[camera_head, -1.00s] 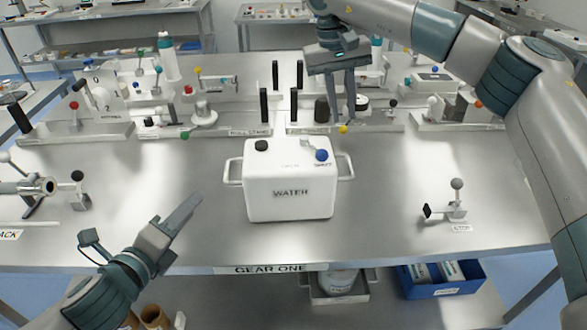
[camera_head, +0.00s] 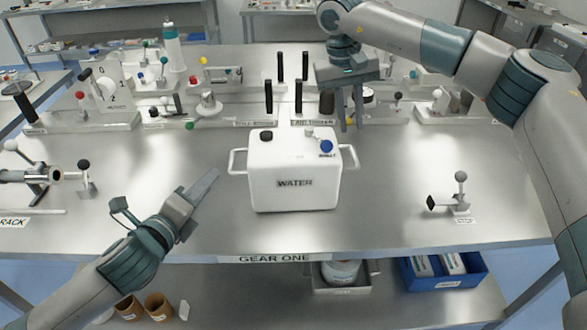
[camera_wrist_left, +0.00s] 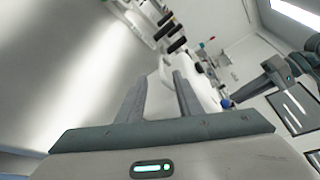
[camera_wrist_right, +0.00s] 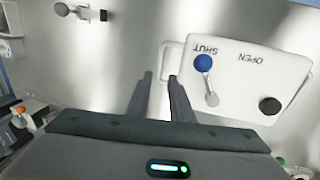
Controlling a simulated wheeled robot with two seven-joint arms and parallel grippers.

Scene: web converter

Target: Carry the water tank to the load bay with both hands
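The white water tank (camera_head: 300,190), labelled WATER, stands upright on the steel table, with a black cap, a blue knob and a side handle at each end. My left gripper (camera_head: 208,182) is left of the tank and in front of its left handle (camera_head: 237,160), apart from it. The left wrist view shows its fingers (camera_wrist_left: 158,85) parted and empty. My right gripper (camera_head: 351,118) is above and behind the tank's right end. The right wrist view shows its fingers (camera_wrist_right: 160,85) parted, with the right handle (camera_wrist_right: 170,62) just beyond them, not gripped. No load bay label is readable.
Four black upright posts (camera_head: 298,97) stand behind the tank. A small lever (camera_head: 459,192) marked STOP is at right, and a lever fixture (camera_head: 40,175) at left. A blue bin (camera_head: 445,272) sits on the lower shelf. Table around the tank is mostly bare.

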